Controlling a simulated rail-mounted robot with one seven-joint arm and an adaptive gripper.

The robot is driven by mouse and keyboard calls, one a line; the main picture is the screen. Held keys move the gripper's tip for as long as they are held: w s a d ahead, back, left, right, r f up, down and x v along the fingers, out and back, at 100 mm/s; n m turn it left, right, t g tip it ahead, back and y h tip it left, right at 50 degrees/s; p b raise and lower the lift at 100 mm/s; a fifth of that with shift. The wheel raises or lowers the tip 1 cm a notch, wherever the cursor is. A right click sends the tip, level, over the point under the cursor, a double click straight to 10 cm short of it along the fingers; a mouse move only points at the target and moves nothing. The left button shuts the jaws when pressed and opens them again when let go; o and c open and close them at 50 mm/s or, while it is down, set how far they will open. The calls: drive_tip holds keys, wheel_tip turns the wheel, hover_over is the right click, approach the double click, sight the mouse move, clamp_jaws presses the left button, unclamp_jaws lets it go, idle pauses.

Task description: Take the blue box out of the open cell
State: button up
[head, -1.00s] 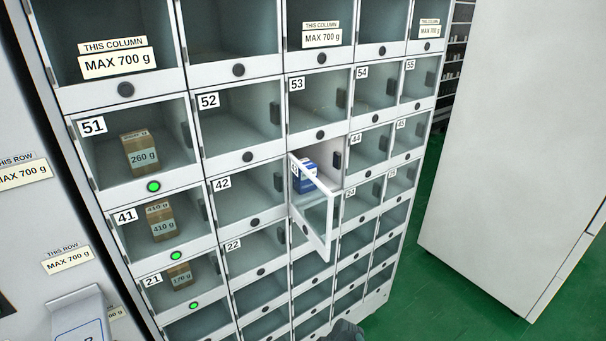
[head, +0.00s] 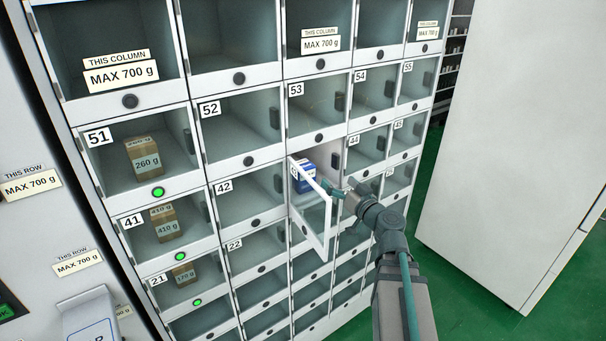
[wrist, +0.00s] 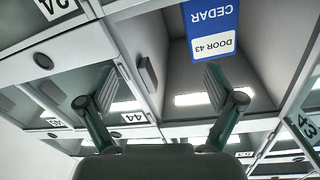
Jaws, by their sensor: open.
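The blue box (head: 304,181) sits inside the open cell of the locker wall, below cell 53. Its glass door (head: 314,221) is swung outward. In the wrist view the blue box (wrist: 213,28) shows at the top, with "CEDAR" and "DOOR 43" on it, upside down. My gripper (head: 340,190) is just in front of the open cell, to the right of the door. In the wrist view its two fingers (wrist: 162,88) are spread wide and empty. The box lies beyond the fingertips, nearer the right finger, and does not look touched.
The open door stands out close to the left of my gripper. Neighbouring cells are closed; boxes stand in cells 51 (head: 144,156), 41 (head: 166,224) and 21 (head: 184,275). A large white cabinet (head: 510,130) stands at the right, with green floor between.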

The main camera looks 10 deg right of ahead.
drive_tip(key=a+n, duration=0.1)
drive_tip(key=a, duration=0.1)
drive_tip(key=a+n, duration=0.1)
drive_tip(key=a, duration=0.1)
drive_tip(key=a+n+p, duration=0.1)
drive_tip(key=a, duration=0.2)
drive_tip(key=shift+w+r, duration=0.1)
drive_tip(key=shift+w, duration=0.2)
drive_tip(key=p+x, duration=0.3)
drive_tip(key=x, duration=0.3)
drive_tip(key=shift+w+a, duration=0.25)
drive_tip(key=shift+w, duration=0.25)
drive_tip(key=shift+f, duration=0.2)
drive_tip(key=shift+s, duration=0.1)
drive_tip(key=c, duration=1.3)
drive_tip(key=shift+r, duration=0.1)
